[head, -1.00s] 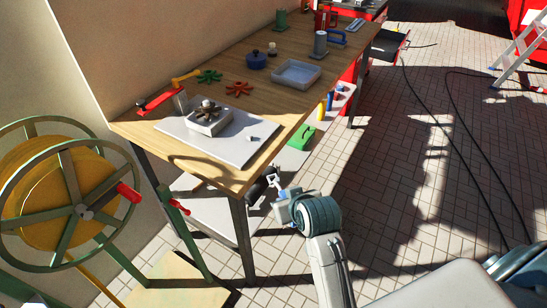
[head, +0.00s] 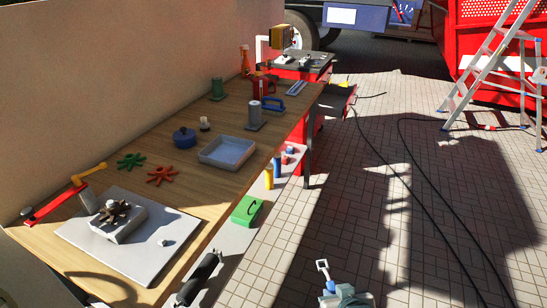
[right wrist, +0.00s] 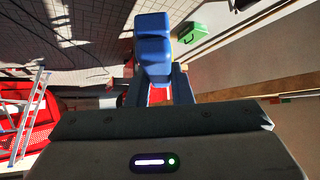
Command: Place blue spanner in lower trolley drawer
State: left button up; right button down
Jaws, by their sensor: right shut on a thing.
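My right gripper (head: 335,290) is at the bottom of the head view, beside the bench and over the tiled floor. It is shut on the blue spanner (head: 324,271), whose grey open end points up. In the right wrist view the blue handle (right wrist: 153,50) stands between the fingers (right wrist: 157,88). The red trolley (head: 300,75) is at the far end of the bench. A drawer (head: 338,104) sticks out from its right side, far from the gripper. I cannot tell which level this drawer is. My left gripper is not in view.
The wooden bench (head: 150,225) on the left carries a grey tray (head: 227,152), a blue pot (head: 184,138) and other parts. A green case (head: 246,209) lies on its lower shelf. Black hoses (head: 408,185) cross the floor. A stepladder (head: 487,65) stands right; open floor lies between.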

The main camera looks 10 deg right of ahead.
aim_at(333, 105)
jog(key=i+l+z, duration=0.35)
jog(key=i, duration=0.15)
jog(key=i+l+z, duration=0.15)
jog(key=i+z, duration=0.15)
jog(key=i, duration=0.25)
jog(key=i+z, duration=0.35)
jog(key=i, duration=0.15)
jog(key=i+l, duration=0.1)
jog(key=i, duration=1.55)
jog(key=i+l+u, duration=0.1)
jog(key=i+u, duration=0.3)
jog(key=i, duration=0.15)
jog(key=i+l+u, duration=0.25)
jog(key=i+u, duration=0.15)
jog(key=i, duration=0.15)
jog(key=i+l+u, duration=1)
jog(key=i+l, duration=0.15)
jog(key=l, duration=0.25)
jog(key=i+l+u, duration=0.2)
jog(key=l, duration=0.15)
jog(key=i+l+u, duration=0.2)
jog(key=l, duration=0.2)
